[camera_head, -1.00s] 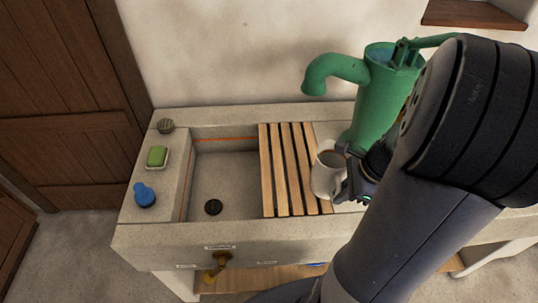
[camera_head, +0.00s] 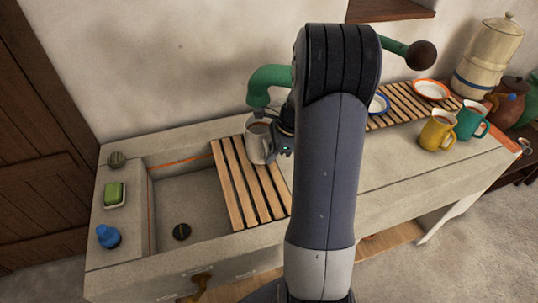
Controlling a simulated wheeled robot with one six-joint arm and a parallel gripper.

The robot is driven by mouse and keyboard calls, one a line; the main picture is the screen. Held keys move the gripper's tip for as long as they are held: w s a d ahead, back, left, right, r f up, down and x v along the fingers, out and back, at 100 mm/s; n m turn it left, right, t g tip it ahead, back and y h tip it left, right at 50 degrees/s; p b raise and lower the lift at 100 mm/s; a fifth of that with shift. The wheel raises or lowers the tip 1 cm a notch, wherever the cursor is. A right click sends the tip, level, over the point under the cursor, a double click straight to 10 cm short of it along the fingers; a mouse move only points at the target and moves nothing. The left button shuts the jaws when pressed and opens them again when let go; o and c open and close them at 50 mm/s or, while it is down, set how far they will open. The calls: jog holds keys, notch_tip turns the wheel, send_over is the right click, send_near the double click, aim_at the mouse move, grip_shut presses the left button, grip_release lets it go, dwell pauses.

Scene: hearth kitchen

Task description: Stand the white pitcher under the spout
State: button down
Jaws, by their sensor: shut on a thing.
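The white pitcher (camera_head: 256,146) is upright at the back right of the wooden slatted rack (camera_head: 234,185). In the picture its mouth is just below the green spout (camera_head: 260,92); I cannot tell whether it lines up in depth. My gripper (camera_head: 275,146) is at the pitcher's right side and is shut on it. Whether the pitcher's base touches the slats is unclear. My arm hides most of the green pump's body; its lever with a dark knob (camera_head: 421,55) shows to the right.
The stone sink basin (camera_head: 185,200) lies left of the rack, with a green soap (camera_head: 114,194) and a blue bottle (camera_head: 108,236) on its left ledge. To the right stand a yellow mug (camera_head: 436,135), a teal mug (camera_head: 470,121), plates on another rack and a tall crock (camera_head: 490,55).

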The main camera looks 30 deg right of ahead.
jog(key=shift+w+d+f+p, duration=0.1)
jog(key=shift+w+f+p, duration=0.2)
jog(key=shift+f, duration=0.55)
jog(key=shift+w+d+f+p, duration=0.1)
jog(key=shift+w+f, duration=0.3)
jog(key=shift+f, duration=0.45)
jog(key=shift+f, duration=0.2)
jog(key=c, duration=1.5)
grip_release()
jog(key=shift+r, duration=0.1)
jog(key=v, duration=1.2)
jog(key=shift+s+b, duration=0.1)
jog(key=shift+b, duration=0.3)
